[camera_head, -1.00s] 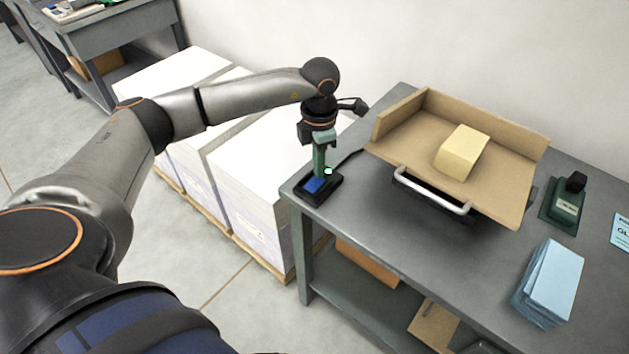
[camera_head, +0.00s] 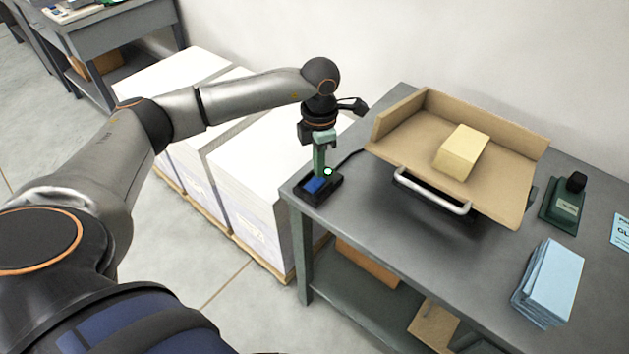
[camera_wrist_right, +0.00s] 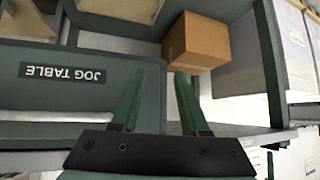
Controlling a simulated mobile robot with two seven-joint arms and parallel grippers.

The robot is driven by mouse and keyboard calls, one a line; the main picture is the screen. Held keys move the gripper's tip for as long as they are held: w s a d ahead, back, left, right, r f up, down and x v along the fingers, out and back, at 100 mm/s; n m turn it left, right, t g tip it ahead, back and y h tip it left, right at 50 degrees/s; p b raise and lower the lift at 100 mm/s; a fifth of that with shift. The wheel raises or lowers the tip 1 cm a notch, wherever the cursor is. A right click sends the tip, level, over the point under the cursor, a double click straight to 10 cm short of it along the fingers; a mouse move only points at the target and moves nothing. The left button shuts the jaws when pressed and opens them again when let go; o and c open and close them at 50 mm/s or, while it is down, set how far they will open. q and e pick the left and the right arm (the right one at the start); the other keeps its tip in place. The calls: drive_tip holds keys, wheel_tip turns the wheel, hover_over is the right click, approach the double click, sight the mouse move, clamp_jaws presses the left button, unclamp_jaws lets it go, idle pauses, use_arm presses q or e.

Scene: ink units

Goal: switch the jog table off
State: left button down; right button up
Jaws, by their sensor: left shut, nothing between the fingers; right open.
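The jog table is a tan tilted tray (camera_head: 400,150) with raised walls and a metal handle (camera_head: 432,192), standing on a grey bench. A small black switch box (camera_head: 328,194) with a blue rocker (camera_head: 315,186) lies at the bench's near left corner, with a cable running towards the tray. A small green light (camera_head: 328,171) shows beside it. My left gripper (camera_head: 319,175) is shut and empty, pointing down with its tips at the rocker; I cannot tell whether they touch. My right gripper (camera_wrist_right: 158,98) is open and empty, in front of a grey panel labelled JOG TABLE (camera_wrist_right: 62,74).
A yellow paper block (camera_head: 462,152) lies in the tray. A dark green device (camera_head: 563,205) and a blue paper stack (camera_head: 550,285) sit on the bench at right. White paper stacks (camera_head: 262,150) stand on pallets to the left. A cardboard box (camera_wrist_right: 197,42) is beyond my right gripper.

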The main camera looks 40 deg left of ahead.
use_arm(q)
drive_tip(key=shift+f+b, duration=0.7)
drive_tip(key=shift+f, duration=0.25)
idle(0.6)
drive_tip(key=shift+r+p, duration=2.55)
drive_tip(key=shift+r, duration=1.05)
drive_tip(key=shift+f, duration=0.1)
